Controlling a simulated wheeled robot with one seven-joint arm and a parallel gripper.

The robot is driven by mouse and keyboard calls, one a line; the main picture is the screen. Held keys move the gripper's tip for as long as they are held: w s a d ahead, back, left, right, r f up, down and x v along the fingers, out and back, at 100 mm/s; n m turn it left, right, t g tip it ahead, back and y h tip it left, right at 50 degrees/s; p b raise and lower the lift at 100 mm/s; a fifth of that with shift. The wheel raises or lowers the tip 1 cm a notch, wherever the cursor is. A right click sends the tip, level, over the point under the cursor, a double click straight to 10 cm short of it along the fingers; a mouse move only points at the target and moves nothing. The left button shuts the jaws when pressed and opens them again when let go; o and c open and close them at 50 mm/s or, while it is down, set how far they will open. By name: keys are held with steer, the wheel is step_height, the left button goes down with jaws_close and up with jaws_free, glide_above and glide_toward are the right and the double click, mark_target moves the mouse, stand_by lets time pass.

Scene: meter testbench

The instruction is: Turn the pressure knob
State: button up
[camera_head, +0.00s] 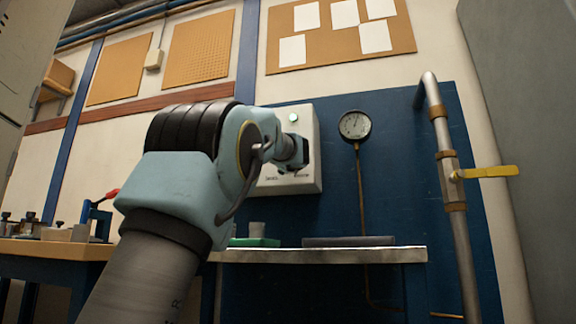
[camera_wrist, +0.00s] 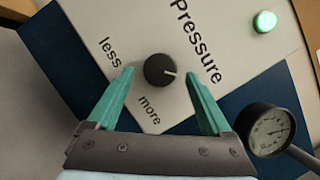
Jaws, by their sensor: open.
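My gripper (camera_wrist: 160,80) has green fingers, open, one on each side of the knob with visible gaps. I cannot tell the depth between fingertips and knob. A lit green lamp (camera_wrist: 265,21) is on the panel, also in the head view (camera_head: 293,117).
A round gauge (camera_head: 355,126) with a thin brass pipe is right of the box; it also shows near the right finger in the wrist view (camera_wrist: 270,130). A metal pipe with a yellow lever (camera_head: 490,172) stands farther right. A bench (camera_head: 330,255) lies below.

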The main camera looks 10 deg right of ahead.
steer(key=b+v, duration=0.2)
steer(key=v, duration=0.7)
steer(key=shift+s+b, duration=0.3)
steer(key=shift+a+f, duration=0.1)
